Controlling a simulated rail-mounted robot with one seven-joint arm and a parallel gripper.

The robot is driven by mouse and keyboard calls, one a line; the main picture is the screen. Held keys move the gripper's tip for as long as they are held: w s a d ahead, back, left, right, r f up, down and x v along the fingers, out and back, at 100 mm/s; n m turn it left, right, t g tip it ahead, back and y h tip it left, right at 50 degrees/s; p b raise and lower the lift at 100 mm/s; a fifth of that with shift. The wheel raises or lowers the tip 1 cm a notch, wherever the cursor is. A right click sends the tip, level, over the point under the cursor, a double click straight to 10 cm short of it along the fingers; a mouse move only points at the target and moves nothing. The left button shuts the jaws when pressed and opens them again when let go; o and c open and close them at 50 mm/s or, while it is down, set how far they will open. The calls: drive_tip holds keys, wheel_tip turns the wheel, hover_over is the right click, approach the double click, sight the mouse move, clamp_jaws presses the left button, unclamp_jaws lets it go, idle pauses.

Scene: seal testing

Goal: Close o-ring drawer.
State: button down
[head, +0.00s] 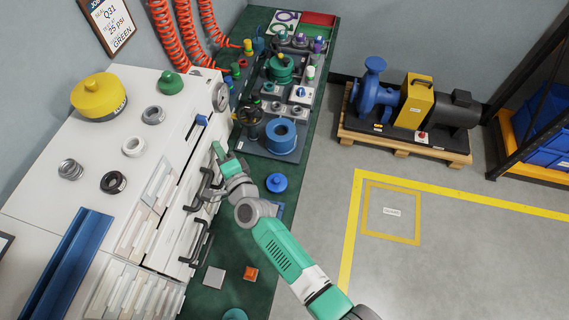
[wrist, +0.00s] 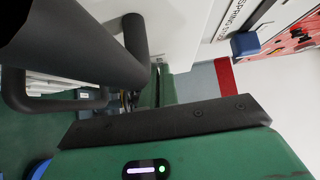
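The white cabinet (head: 185,85) has drawers along its right side, with black bar handles on their fronts. White-divided drawer interiors (head: 132,232) show from above, so at least one drawer stands out from the cabinet. I cannot read which is the o-ring drawer. My gripper (head: 219,150) is at the drawer fronts, beside the upper black handle (head: 205,187). In the wrist view a thick black handle (wrist: 135,50) fills the upper left, close to the green gripper body. Contact is unclear.
A lower black handle (head: 197,243) is close to my arm. Rings, a spring and a yellow-topped part (head: 98,97) sit on the cabinet top. Open floor lies right.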

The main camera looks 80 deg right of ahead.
drive_tip(key=shift+a, duration=0.1)
drive_tip(key=shift+s, duration=0.3)
drive_tip(key=s+d+v, duration=0.1)
drive_tip(key=v, duration=1.1)
drive_tip(key=shift+s+d+p, duration=0.25)
drive_tip(key=shift+s+p, duration=0.2)
drive_tip(key=shift+s, duration=0.05)
